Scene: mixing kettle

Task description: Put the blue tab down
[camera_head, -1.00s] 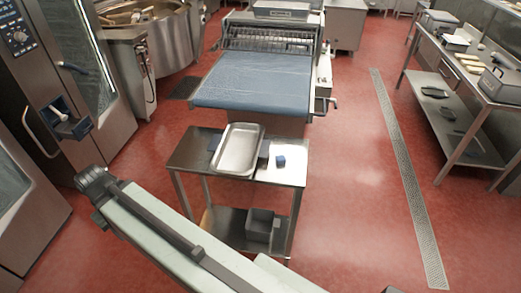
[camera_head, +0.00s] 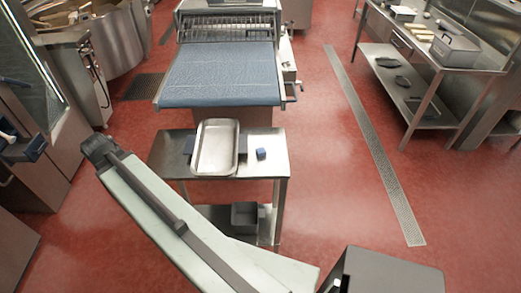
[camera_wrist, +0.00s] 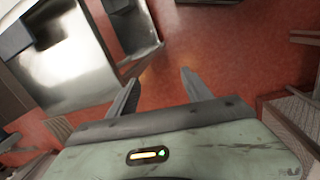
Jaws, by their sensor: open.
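A small blue block (camera_head: 261,153) lies on the right part of a steel table (camera_head: 268,170), beside a shallow metal tray (camera_head: 216,148). It is the clearest small blue thing; I cannot tell if it is the blue tab. A dark blue piece also shows at the cabinet on the left edge (camera_head: 25,148). My gripper (camera_wrist: 160,75) is open in the wrist view, with nothing between its two fingers and red floor behind them. The steel table (camera_wrist: 65,65) is to its left there, with a dark block (camera_wrist: 15,37) on it. My gripper's fingers do not show in the head view.
A dark grey bin (camera_head: 244,216) stands on the table's lower shelf. Behind the table is a machine with a blue belt (camera_head: 220,75). A steel bench (camera_head: 440,45) stands at the right. Red floor is clear between table and bench, crossed by a drain grate (camera_head: 372,140).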

